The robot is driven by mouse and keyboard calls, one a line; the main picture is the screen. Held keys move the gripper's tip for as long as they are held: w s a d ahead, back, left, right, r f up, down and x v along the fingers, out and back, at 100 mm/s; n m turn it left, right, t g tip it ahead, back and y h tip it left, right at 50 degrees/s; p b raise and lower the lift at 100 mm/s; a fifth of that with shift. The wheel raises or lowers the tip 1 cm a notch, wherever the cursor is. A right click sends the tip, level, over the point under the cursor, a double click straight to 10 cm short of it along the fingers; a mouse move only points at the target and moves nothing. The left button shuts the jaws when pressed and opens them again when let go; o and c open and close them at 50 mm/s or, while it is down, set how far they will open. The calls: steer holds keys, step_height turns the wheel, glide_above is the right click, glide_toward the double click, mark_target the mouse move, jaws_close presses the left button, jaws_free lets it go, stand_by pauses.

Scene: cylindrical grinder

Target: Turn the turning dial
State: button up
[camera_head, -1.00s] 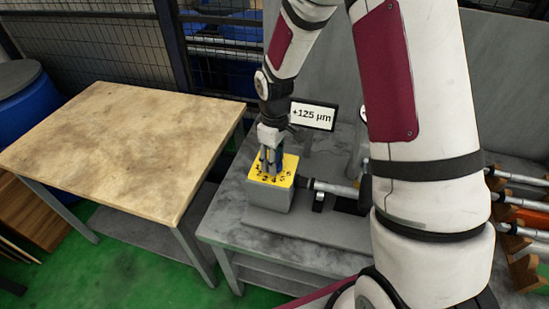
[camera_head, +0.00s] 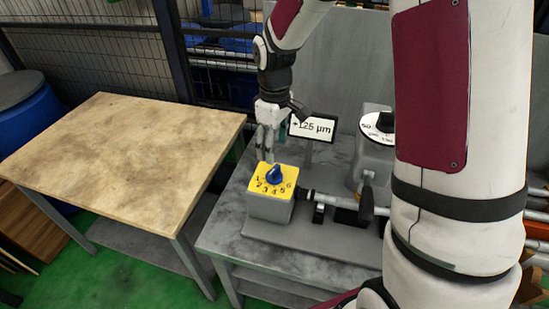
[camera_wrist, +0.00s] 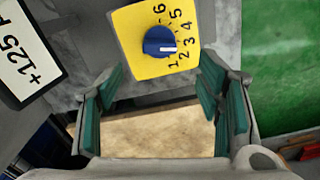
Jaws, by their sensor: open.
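The turning dial is a blue knob (camera_head: 275,174) on a yellow plate (camera_head: 259,188) numbered 1 to 6, atop a grey box. The knob also shows in the wrist view (camera_wrist: 159,41); its white mark faces right, roughly toward 2 or 3, but the exact number is unclear. My gripper (camera_head: 266,150) is open and empty, above and behind the knob and apart from it. In the wrist view the green-padded fingers (camera_wrist: 163,92) are spread wide, with the knob beyond their tips near the top edge.
A display (camera_head: 312,127) reading +125 µm stands close behind my gripper. A white numbered dial (camera_head: 378,127) on a grey machine sits to the right. A metal rod (camera_head: 325,199) runs right from the box. A bare worktable (camera_head: 120,150) stands left.

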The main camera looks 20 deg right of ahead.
steer(key=shift+r, duration=1.15)
